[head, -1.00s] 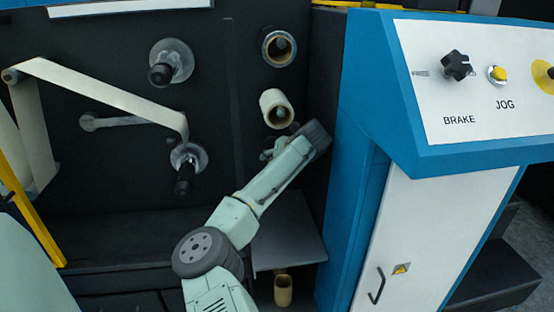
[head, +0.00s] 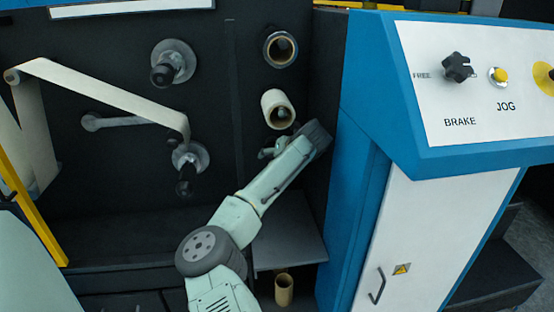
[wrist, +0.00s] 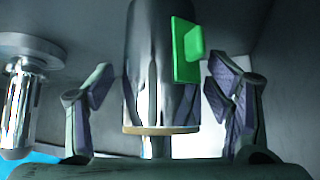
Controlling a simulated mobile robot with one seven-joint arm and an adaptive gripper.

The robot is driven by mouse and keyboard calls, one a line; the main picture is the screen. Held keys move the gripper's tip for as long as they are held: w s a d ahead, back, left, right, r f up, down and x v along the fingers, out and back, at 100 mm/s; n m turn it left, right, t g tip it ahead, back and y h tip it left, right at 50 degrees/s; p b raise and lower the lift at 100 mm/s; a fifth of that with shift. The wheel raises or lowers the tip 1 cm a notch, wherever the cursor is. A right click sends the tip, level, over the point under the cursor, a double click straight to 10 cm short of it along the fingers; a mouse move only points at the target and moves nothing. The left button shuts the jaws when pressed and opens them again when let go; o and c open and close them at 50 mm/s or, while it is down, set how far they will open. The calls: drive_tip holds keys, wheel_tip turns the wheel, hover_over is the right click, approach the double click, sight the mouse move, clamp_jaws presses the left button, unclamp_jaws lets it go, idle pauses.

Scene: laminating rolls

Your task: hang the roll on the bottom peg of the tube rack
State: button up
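In the wrist view, a dark, shiny silver roll (wrist: 150,85) with a tan end ring stands between the two fingers of my gripper (wrist: 160,95). Gaps show on both sides, so the fingers are open and apart from the roll. A bright metal rod end (wrist: 156,147) shows just past the tan ring, and the roll appears to be around it. A green tag (wrist: 186,52) shows at the roll's right side. In the head view, the tube rack's upper tube (head: 280,49) and a cream tube (head: 278,109) below it are on pegs. My wrist hides the space below them.
A bare chrome peg (wrist: 20,105) stands left of the fingers in the wrist view. In the head view, two dark spindles (head: 173,62) are at left, with a cream web. A blue console (head: 365,125) closes the right side. A short tube (head: 284,290) is below the grey shelf (head: 290,235).

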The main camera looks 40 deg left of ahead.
drive_tip(key=shift+o, duration=0.4)
drive_tip(key=v, duration=0.7)
drive_tip(key=shift+d+r, duration=0.15)
drive_tip(key=shift+s, duration=0.1)
